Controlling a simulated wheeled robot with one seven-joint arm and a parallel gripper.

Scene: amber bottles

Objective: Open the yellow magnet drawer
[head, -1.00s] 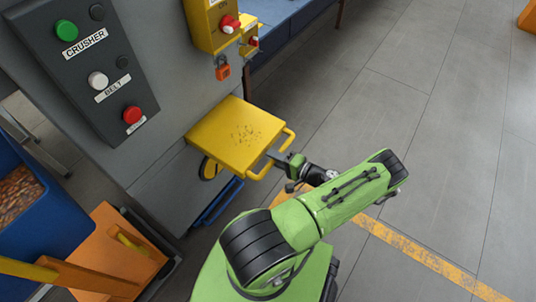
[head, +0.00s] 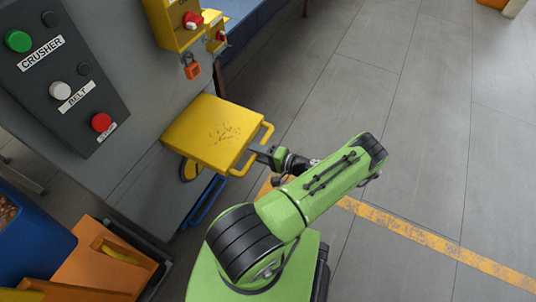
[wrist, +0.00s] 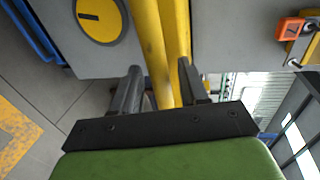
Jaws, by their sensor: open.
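The yellow magnet drawer (head: 210,130) sticks out from the grey machine cabinet in the head view, with dark specks on its top face. Its yellow bar handle (head: 243,168) runs along the front edge. My gripper (head: 262,153) is at the handle. In the wrist view my gripper (wrist: 160,86) is open, with one dark finger on each side of the yellow bars (wrist: 168,50). The right finger is close to the bar, and I cannot tell whether it touches. A gap shows by the left finger.
A panel with a green button (head: 18,41), white button (head: 60,91) and red button (head: 102,122) is at the left. An orange padlock (head: 191,69) hangs above the drawer. A blue handle (head: 206,202) is below it. Grey floor at right is free.

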